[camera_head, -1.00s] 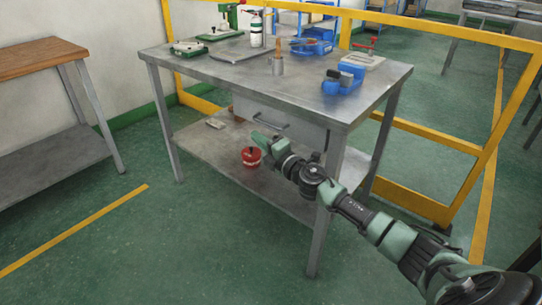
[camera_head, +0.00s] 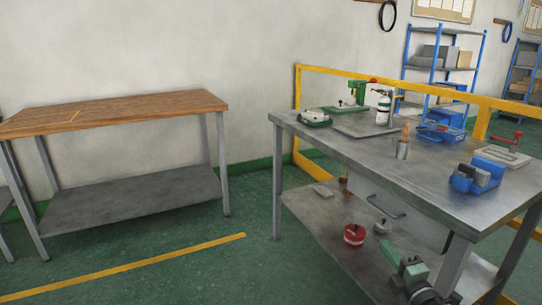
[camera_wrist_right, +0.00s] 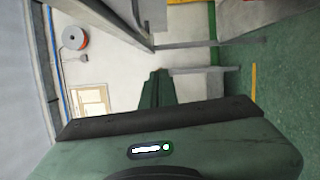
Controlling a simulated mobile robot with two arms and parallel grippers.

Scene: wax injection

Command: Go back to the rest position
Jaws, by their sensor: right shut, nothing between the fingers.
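My right gripper (camera_head: 387,246) is at the lower right of the head view, in front of the metal workbench's lower shelf. Its green fingers are shut with nothing between them and point up and left. The right wrist view shows the shut fingers (camera_wrist_right: 156,82) from behind, with no object at their tips. My left gripper is in neither view.
The metal workbench (camera_head: 345,150) carries a green press (camera_head: 357,92), a blue vise (camera_head: 477,177) and other tools. A red pot (camera_head: 354,235) is on its lower shelf. A wooden-topped table (camera_head: 150,108) stands left. Green floor (camera_head: 180,270) is open between them.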

